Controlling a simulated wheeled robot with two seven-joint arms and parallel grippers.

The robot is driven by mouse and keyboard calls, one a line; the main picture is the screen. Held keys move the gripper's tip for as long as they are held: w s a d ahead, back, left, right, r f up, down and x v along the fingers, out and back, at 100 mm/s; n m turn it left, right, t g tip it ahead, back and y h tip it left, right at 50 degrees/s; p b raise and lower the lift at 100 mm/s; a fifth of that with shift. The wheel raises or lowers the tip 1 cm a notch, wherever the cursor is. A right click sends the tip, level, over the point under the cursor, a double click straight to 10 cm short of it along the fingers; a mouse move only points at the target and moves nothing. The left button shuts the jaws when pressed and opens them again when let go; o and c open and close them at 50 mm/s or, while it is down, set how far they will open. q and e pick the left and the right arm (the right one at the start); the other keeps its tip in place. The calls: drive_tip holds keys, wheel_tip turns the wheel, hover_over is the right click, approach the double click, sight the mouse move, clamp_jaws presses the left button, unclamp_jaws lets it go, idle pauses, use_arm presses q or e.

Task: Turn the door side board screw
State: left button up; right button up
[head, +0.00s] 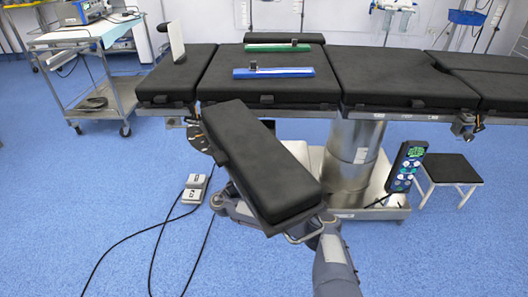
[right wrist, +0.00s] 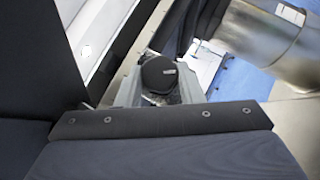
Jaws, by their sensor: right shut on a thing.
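The side board (head: 258,165) is a long black pad angled down toward me from the near left edge of the operating table (head: 270,90) in the head view. A dark clamp with a marked dial (head: 198,137) shows at its upper left end. In the right wrist view, the screw (right wrist: 158,74) is a round black knob between the grey fingers of my right gripper (right wrist: 158,88), which is shut on it. In the head view the board hides my right gripper and the screw; my grey arm shows below and beside the board. My left gripper is not in view.
A blue bar (head: 273,72) and a green bar (head: 278,48) lie on the table top. A metal column (head: 352,155) stands under the table. A hand control (head: 407,166) and a stool (head: 451,167) are at right. A pedal (head: 196,187) with cables lies on the floor.

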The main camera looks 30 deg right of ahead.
drive_tip(key=shift+a+r+m+g+y+p, duration=0.1)
drive_tip(key=shift+m+g+y+p, duration=0.4)
drive_tip(key=shift+m+y+p, duration=0.55)
drive_tip(key=shift+d+r+m+g+y+p, duration=0.1)
drive_tip(key=shift+m+g+y+p, duration=0.55)
drive_tip(key=shift+m, duration=0.7)
drive_tip(key=shift+a+r+m+g+y+p, duration=0.1)
drive_tip(key=shift+m+g+y+p, duration=0.25)
drive_tip(key=shift+m+y+p, duration=0.75)
drive_tip(key=o, duration=1)
drive_tip(key=shift+r, duration=0.1)
